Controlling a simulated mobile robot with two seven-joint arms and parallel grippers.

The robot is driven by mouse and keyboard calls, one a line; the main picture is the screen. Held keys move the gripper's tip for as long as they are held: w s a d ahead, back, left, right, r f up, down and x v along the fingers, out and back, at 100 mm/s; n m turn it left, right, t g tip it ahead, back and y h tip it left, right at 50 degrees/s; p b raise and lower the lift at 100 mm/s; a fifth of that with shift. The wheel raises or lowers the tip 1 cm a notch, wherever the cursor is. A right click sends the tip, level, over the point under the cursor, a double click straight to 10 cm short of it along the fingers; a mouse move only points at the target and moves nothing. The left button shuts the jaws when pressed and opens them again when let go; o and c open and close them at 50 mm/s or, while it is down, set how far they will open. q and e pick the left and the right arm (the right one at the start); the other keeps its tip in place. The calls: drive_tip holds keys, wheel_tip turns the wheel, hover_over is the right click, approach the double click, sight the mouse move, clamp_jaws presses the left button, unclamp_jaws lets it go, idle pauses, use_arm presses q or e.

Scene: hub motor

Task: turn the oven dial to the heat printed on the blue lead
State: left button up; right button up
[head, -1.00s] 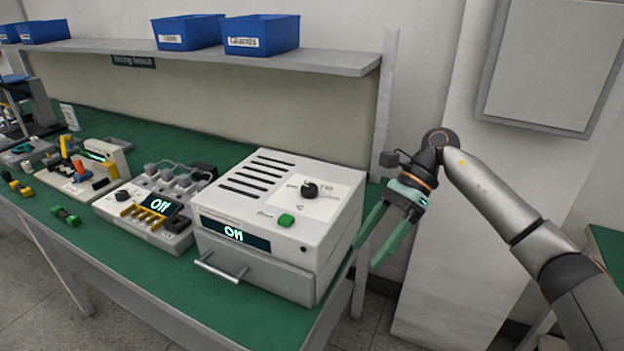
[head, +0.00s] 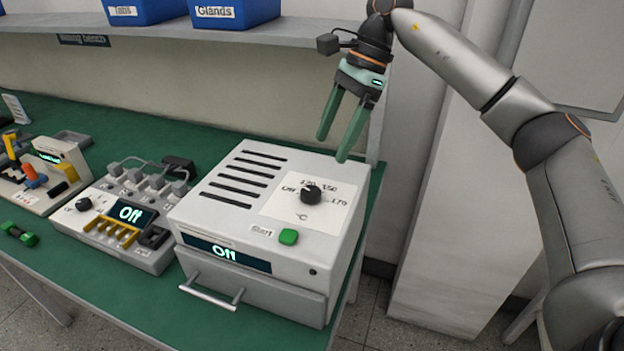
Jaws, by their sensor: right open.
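The white oven (head: 222,218) stands at the right end of the green bench, its display (head: 226,253) reading "Off". Its black dial (head: 311,194) sits on a white scale plate (head: 285,205) with marks that look like Off, 120, 150 and 170 °C. A green button (head: 288,237) labelled Start is in front of it. My right gripper (head: 331,149) is open and empty, pointing down above and behind the dial, apart from it. I cannot make out a blue lead or its printed heat. My left gripper is not in view.
Left of the oven stands a white unit (head: 148,252) with an "Off" display and several leads. Farther left are a coloured fixture (head: 43,178) and a green part (head: 19,235). A shelf (head: 170,39) with blue bins (head: 235,12) runs above the bench.

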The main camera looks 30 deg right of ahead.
sight(311, 191)
drive_tip(key=x, duration=0.9)
drive_tip(key=shift+a+f, duration=0.2)
drive_tip(key=shift+f, duration=0.15)
clamp_jaws()
